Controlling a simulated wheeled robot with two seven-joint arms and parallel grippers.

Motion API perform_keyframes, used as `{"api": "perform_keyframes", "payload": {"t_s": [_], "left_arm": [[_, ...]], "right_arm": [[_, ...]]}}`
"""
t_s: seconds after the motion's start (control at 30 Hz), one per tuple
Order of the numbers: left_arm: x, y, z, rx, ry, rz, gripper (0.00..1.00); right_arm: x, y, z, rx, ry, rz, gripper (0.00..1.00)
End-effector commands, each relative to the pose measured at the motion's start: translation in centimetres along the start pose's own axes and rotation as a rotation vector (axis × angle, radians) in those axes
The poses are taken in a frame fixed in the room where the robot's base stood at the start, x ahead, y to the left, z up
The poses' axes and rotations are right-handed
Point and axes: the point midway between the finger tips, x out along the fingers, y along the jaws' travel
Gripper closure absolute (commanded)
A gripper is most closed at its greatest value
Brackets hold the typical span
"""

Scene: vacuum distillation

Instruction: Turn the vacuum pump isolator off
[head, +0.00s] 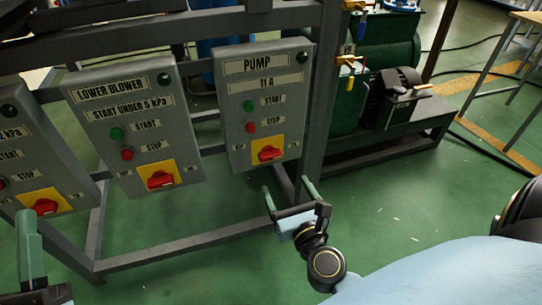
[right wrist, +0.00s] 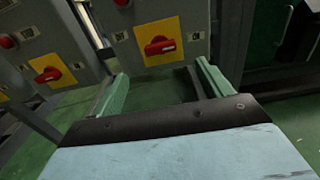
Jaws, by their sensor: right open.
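The pump panel (head: 264,108) is a grey box labelled "PUMP 11 A" with a green start button, a red stop button and a red rotary isolator (head: 268,153) on a yellow plate. The isolator's red handle also shows in the right wrist view (right wrist: 160,46), turned roughly sideways. My right gripper (head: 292,192) is open and empty, just below and in front of the pump panel, apart from the isolator. In the right wrist view its two green fingers (right wrist: 160,80) stand apart with the isolator beyond and above them. My left gripper (head: 28,215) shows only partly at the left edge.
The lower blower panel (head: 137,125) with its own red isolator (head: 159,179) hangs left of the pump panel, and another panel (head: 38,150) is further left. A grey metal frame (head: 180,246) carries them. Green machinery (head: 390,60) stands behind right. Green floor is open at right.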

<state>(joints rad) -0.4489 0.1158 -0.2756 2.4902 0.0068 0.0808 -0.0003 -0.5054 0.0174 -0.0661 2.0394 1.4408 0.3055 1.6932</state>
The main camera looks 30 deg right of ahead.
Motion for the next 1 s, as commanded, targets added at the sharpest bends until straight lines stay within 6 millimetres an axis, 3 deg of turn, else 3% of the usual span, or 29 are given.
{"api": "perform_keyframes", "payload": {"t_s": [0.3, 0.5, 0.97, 1.0], "left_arm": [[0.0, -0.2, 1.7, 0.004, -0.154, -0.005, 0.64], [-0.2, -0.4, 2.7, 0.007, -0.208, -0.009, 0.64], [-0.3, -0.5, 2.9, 0.008, -0.224, -0.01, 0.64], [-0.3, -0.5, 2.9, 0.008, -0.223, -0.01, 0.64]], "right_arm": [[6.5, 0.1, 0.2, -0.002, -0.003, 0.001, 0.22], [9.1, 0.0, 0.1, -0.003, -0.002, 0.001, 0.22], [10.2, 0.0, 0.1, -0.004, -0.001, 0.001, 0.22], [10.2, 0.0, 0.1, -0.004, -0.001, 0.001, 0.27]]}}
